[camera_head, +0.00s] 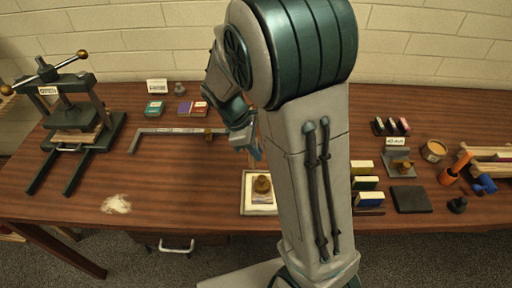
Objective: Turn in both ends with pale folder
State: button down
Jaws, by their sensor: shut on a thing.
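My gripper (246,138) is over the middle of the table, left of my upright arm, with its fingers pointing down. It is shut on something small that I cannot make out. A pale-bordered flat work (249,208) lies below it near the front edge, with a round brass weight (262,184) on top. My arm hides the right side of the work. I cannot pick out a pale folder. I cannot tell whether the ends of the work are turned in.
A press (75,125) stands at the left, with a pale crumpled patch (116,204) in front. A metal square (165,131) lies mid-table. Several small blocks, a dark slab (411,199), a tin (433,151) and tools crowd the right. The left front is mostly clear.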

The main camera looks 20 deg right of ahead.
jog(key=shift+f+b, duration=1.1)
jog(key=shift+f, duration=0.6)
jog(key=shift+f, duration=0.15)
jog(key=shift+s+d, duration=0.1)
jog(key=shift+d, duration=0.1)
jog(key=shift+d, duration=0.2)
jog(key=shift+s+d, duration=0.1)
dwell(0.6)
jog(key=shift+s+d, duration=0.1)
jog(key=shift+d, duration=0.25)
jog(key=shift+d, duration=0.15)
jog(key=shift+s+d, duration=0.1)
jog(key=shift+d, duration=0.15)
jog(key=shift+d, duration=0.1)
dwell(0.5)
